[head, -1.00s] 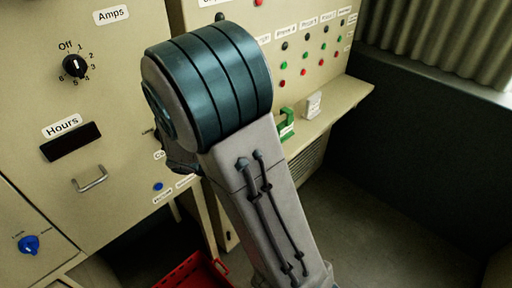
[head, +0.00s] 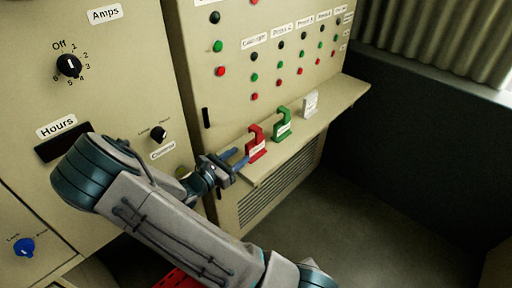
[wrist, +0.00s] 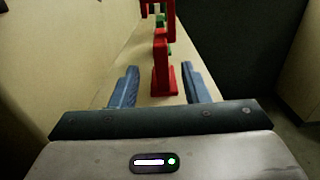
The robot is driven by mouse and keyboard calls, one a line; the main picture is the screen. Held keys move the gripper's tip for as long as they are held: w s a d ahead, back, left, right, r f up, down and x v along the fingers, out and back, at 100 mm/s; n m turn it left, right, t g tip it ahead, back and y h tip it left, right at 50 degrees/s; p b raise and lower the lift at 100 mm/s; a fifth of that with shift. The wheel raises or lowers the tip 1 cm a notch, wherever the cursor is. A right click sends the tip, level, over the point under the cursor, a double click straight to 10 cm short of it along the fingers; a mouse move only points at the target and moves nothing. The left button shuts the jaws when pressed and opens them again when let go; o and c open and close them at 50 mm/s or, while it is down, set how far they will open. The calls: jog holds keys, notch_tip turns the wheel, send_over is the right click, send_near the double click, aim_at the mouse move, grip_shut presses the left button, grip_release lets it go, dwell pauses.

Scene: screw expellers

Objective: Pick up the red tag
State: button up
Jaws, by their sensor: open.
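The red tag (head: 256,143) stands upright on the ledge of the control panel, nearest of the tags, with a small white label on it. In the wrist view the red tag (wrist: 161,66) stands ahead, between the lines of the two fingers and a little beyond their tips. My gripper (head: 238,160) is open and empty, at the near end of the ledge just left of the red tag. Its two blue fingers show apart in the wrist view (wrist: 160,84). Whether a finger touches the tag cannot be told.
A green tag (head: 283,124) and a white tag (head: 311,104) stand farther along the ledge (head: 335,101). The panel with several red, green and black buttons rises behind them. A red crate (head: 178,279) is partly visible at the bottom. The floor right of the ledge is clear.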

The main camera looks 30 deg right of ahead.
aim_at(255, 144)
jog(key=p+x, duration=0.1)
jog(key=x, duration=0.7)
jog(key=shift+w+d+p, duration=0.1)
jog(key=shift+d+p, duration=0.2)
jog(key=shift+p, duration=0.1)
jog(key=shift+a, duration=0.1)
grip_shut()
